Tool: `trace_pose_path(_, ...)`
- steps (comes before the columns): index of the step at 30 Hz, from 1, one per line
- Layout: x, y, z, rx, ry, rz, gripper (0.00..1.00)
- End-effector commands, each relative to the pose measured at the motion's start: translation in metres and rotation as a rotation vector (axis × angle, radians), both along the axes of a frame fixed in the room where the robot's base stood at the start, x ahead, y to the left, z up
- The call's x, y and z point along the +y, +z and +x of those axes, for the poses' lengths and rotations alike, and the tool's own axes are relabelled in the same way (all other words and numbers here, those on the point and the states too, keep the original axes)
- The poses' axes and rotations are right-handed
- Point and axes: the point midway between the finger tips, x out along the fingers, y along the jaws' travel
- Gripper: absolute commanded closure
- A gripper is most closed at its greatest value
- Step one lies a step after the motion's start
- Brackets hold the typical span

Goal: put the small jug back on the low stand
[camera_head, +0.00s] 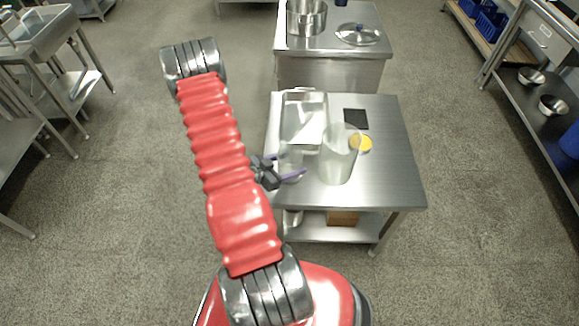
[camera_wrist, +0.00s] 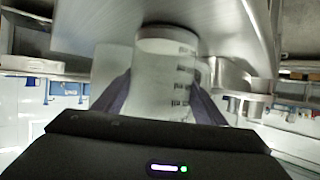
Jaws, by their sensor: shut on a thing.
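The small jug (camera_wrist: 165,85) is translucent, with dark graduation marks on its side in the wrist view. My gripper (camera_wrist: 160,98) has its two purple fingers on either side of it and is shut on it. In the head view my gripper (camera_head: 287,169) is at the left edge of the low steel stand (camera_head: 385,185), with the jug (camera_head: 291,159) showing faintly between its fingers. I cannot tell whether the jug's base touches the top. A larger translucent jug (camera_head: 338,158) stands just to the right.
A black square (camera_head: 356,119) and a yellow round thing (camera_head: 362,144) lie behind and beside the large jug. The stand's right front is bare. A table with a pot (camera_head: 306,18) stands behind.

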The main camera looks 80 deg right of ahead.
Motion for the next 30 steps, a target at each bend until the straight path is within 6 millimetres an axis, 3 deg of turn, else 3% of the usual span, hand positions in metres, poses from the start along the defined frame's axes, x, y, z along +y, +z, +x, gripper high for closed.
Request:
trace_pose_path(7, 0.0000, -0.0013, 0.0000, 0.000, 0.000, 0.000, 0.65)
trace_pose_path(8, 0.0001, -0.0010, 0.0001, 0.000, 0.000, 0.000, 0.33)
trace_pose_path(15, 0.0000, -0.0009, 0.0000, 0.000, 0.000, 0.000, 0.17)
trace_pose_path(30, 0.0086, 0.0052, 0.0073, 0.000, 0.001, 0.001, 0.17)
